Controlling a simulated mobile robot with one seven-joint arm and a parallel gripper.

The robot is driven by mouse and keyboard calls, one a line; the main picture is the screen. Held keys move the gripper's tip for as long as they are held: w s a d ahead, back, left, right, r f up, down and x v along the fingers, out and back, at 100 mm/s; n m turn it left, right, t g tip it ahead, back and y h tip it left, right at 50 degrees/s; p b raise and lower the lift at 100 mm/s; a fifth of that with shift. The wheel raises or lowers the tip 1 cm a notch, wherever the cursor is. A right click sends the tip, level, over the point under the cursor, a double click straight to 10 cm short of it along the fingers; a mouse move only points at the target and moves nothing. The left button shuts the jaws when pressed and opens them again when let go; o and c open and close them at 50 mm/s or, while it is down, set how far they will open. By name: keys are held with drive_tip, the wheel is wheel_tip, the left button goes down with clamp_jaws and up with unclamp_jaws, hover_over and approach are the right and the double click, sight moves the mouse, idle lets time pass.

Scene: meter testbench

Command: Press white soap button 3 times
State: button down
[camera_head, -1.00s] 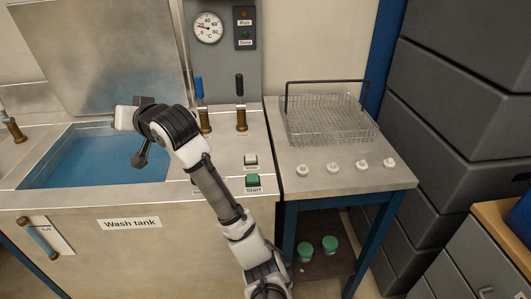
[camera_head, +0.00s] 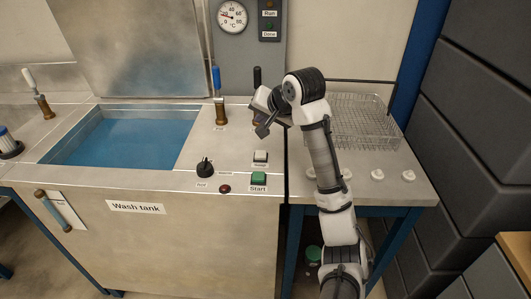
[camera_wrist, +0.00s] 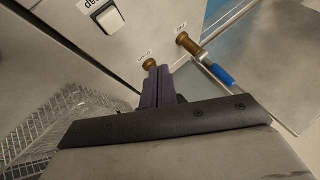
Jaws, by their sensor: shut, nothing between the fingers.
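The white soap button (camera_head: 261,156) sits on the bench top, just behind the green Start button. In the wrist view, the white button (camera_wrist: 109,18) is at the upper left beside a partly cut-off label ending in "oap". My gripper (camera_head: 261,133) is above the bench behind the white button, apart from it. In the wrist view, my gripper's dark fingers (camera_wrist: 158,87) are together with nothing between them. They point toward the brass base of a valve, not at the button.
The green Start button (camera_head: 259,178), black knob (camera_head: 205,168) and red round piece (camera_head: 225,189) are nearby. A blue-handled valve (camera_head: 217,82) and black-handled valve (camera_head: 257,77) stand behind. The open wash tank (camera_head: 125,145) is left; a wire basket (camera_head: 365,118) is right.

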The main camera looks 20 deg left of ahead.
drive_tip(key=shift+f, duration=0.1)
drive_tip(key=b, duration=0.7)
hover_over(263, 156)
wheel_tip(263, 156, down, 7)
drive_tip(key=shift+w+a+r, duration=0.1)
drive_tip(key=shift+r, duration=0.05)
drive_tip(key=shift+f, duration=0.9)
drive_tip(key=shift+f, duration=0.1)
idle(0.8)
drive_tip(key=shift+f, duration=0.35)
drive_tip(key=shift+f, duration=0.45)
idle(0.7)
drive_tip(key=shift+r, duration=0.15)
drive_tip(key=shift+r+p, duration=0.7)
drive_tip(key=shift+p, duration=0.4)
